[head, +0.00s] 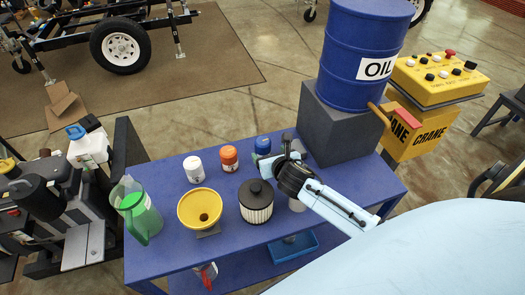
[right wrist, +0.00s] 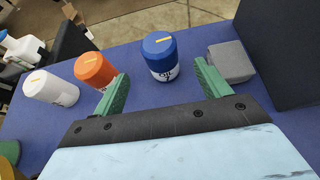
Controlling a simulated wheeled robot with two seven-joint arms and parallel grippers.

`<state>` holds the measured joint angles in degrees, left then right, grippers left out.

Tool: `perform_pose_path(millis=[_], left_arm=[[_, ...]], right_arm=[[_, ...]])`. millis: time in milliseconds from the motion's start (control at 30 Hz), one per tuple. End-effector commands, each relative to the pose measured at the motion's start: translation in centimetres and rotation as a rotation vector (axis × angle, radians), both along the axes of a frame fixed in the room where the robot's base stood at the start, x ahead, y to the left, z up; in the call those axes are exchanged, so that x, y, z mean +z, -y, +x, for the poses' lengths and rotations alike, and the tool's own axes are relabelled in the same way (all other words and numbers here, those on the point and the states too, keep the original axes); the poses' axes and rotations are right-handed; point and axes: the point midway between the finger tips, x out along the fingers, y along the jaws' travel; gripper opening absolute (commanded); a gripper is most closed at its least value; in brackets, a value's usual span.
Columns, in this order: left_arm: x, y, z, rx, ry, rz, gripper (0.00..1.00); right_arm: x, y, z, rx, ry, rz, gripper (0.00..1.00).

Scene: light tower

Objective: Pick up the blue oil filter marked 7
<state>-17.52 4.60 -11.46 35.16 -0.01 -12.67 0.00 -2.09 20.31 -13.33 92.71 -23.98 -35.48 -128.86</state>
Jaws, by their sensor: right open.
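The blue oil filter (head: 263,145) stands upright on the blue table, partly hidden by my right gripper in the head view. In the right wrist view the blue oil filter (right wrist: 160,55) shows white marking on its side, too small to read surely, and a yellow mark on its top. My right gripper (head: 278,160) is open and empty. In the right wrist view its two green fingers (right wrist: 162,82) point toward the blue filter, one on each side, with the filter just beyond the tips. My left gripper is not in view.
An orange filter (right wrist: 95,70) and a white filter (right wrist: 50,88) stand left of the blue one. A grey block (right wrist: 231,62) is close to the right finger. A yellow funnel (head: 200,208), a black-lidded filter (head: 257,205) and an oil drum (head: 362,55) on a grey stand (head: 340,130) crowd the table.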

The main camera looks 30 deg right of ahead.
Motion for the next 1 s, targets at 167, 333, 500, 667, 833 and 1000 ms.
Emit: perform_pose_path(millis=[167, 333, 500, 667, 833, 1000], left_arm=[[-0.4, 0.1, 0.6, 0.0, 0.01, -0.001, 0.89], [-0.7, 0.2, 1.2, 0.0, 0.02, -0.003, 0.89], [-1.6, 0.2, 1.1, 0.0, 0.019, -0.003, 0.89], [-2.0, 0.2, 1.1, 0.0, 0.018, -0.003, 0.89], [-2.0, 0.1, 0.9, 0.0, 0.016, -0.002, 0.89], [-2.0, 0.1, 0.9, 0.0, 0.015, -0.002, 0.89]], right_arm=[[-0.8, 0.4, 1.5, -0.001, 0.001, 0.0, 0.76], [-1.7, 0.6, 2.4, -0.002, -0.001, 0.001, 0.76], [-3.2, 1.2, 4.2, -0.003, -0.001, 0.002, 0.76], [-3.8, 1.5, 5.5, -0.001, 0.0, 0.0, 0.76], [-3.9, 1.5, 5.7, 0.0, -0.001, 0.001, 0.76], [-3.9, 1.5, 5.7, 0.0, 0.0, 0.001, 0.69]])
